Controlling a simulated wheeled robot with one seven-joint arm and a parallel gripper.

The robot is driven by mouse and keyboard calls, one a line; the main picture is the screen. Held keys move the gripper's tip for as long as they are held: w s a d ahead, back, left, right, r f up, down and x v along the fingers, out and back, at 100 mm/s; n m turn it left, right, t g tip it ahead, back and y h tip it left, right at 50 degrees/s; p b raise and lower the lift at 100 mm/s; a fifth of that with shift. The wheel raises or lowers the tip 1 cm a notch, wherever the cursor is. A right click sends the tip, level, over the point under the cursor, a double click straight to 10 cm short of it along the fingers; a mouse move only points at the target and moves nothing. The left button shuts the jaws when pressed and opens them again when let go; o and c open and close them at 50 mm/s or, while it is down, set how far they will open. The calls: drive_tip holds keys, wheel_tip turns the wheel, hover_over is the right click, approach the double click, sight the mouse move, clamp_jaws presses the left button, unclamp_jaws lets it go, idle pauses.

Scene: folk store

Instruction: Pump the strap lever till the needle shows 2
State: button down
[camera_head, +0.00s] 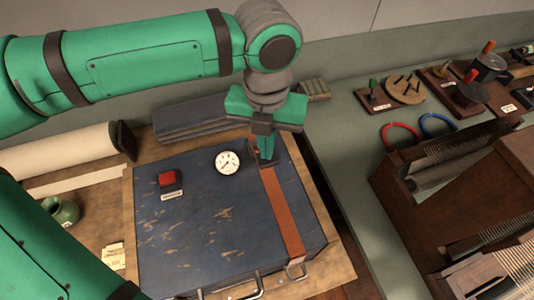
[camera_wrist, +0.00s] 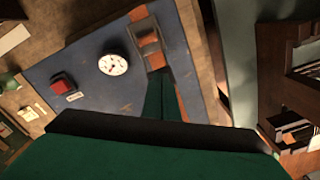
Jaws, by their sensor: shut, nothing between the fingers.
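A worn blue case (camera_head: 200,225) lies flat on the bench. An orange-brown strap (camera_head: 281,210) runs down its right side. The strap's lever, a dark buckle-like part (camera_head: 255,152), sits at the strap's far end; it also shows in the wrist view (camera_wrist: 149,46). A round white gauge (camera_head: 228,162) is left of it and also shows in the wrist view (camera_wrist: 113,64). Its needle reading is too small to tell. My green gripper (camera_head: 266,158) is shut, pointing down at the strap's far end beside the lever. I cannot tell whether it touches.
A red button (camera_head: 167,179) with a label is on the case's left part. Dark folded cloth (camera_head: 190,118) lies behind. Wooden carding tools (camera_head: 440,170) and red and blue rings stand on the right counter.

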drive_tip(key=shift+s+d+f, duration=0.1)
drive_tip(key=shift+s+f, duration=0.05)
drive_tip(key=shift+f, duration=1.3)
drive_tip(key=shift+r, duration=0.2)
wheel_tip(320, 180, up, 9)
drive_tip(key=shift+f, duration=0.15)
idle(0.4)
